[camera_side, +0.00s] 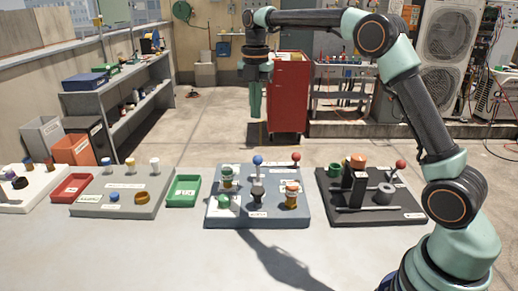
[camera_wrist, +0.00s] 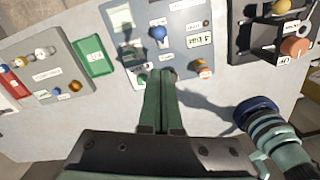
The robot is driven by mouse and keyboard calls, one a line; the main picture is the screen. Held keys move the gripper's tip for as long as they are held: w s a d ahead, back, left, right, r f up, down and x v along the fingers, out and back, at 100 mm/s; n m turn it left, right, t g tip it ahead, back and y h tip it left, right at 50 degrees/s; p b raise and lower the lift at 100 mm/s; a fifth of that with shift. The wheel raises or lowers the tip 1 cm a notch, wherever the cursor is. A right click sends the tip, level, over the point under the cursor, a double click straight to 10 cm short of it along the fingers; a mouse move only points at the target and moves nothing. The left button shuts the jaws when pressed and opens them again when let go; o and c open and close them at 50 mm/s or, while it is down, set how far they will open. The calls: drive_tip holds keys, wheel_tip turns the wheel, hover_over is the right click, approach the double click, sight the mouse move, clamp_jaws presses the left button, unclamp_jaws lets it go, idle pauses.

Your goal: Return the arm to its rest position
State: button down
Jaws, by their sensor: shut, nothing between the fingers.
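My gripper (camera_side: 255,101) hangs pointing down at the end of my raised arm in the side view, high above the middle board. It is shut and empty. In the wrist view my gripper (camera_wrist: 162,80) shows its two green fingers together, with nothing between them. Below it is the blue-grey board (camera_side: 228,214) with a blue ball knob (camera_side: 258,160), a red ball knob (camera_side: 296,157) and several small fittings. The fingers are well apart from the board in the side view. The wrist view also shows this blue-grey board (camera_wrist: 182,62), partly hidden by the fingers.
A dark board (camera_side: 345,214) with a black upright block stands at right. A grey board (camera_side: 120,205) lies at left between a red tray (camera_side: 72,188) and a green tray (camera_side: 183,191). A red cabinet (camera_side: 287,95) and shelves (camera_side: 125,105) stand behind. The table front is clear.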

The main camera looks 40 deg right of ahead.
drive_tip(key=s+a+r+m+t, duration=0.2)
drive_tip(key=s+m, duration=0.6)
drive_tip(key=s+a+r+m+t, duration=0.2)
drive_tip(key=s+a+m, duration=0.1)
drive_tip(key=s+m, duration=0.6)
drive_tip(key=s+f+m+t, duration=0.1)
drive_tip(key=s+f+m, duration=0.3)
drive_tip(key=s+m, duration=0.1)
drive_tip(key=shift+s+a+f+m, duration=0.15)
drive_tip(key=shift+a+f+m, duration=0.15)
drive_tip(key=shift+m, duration=0.2)
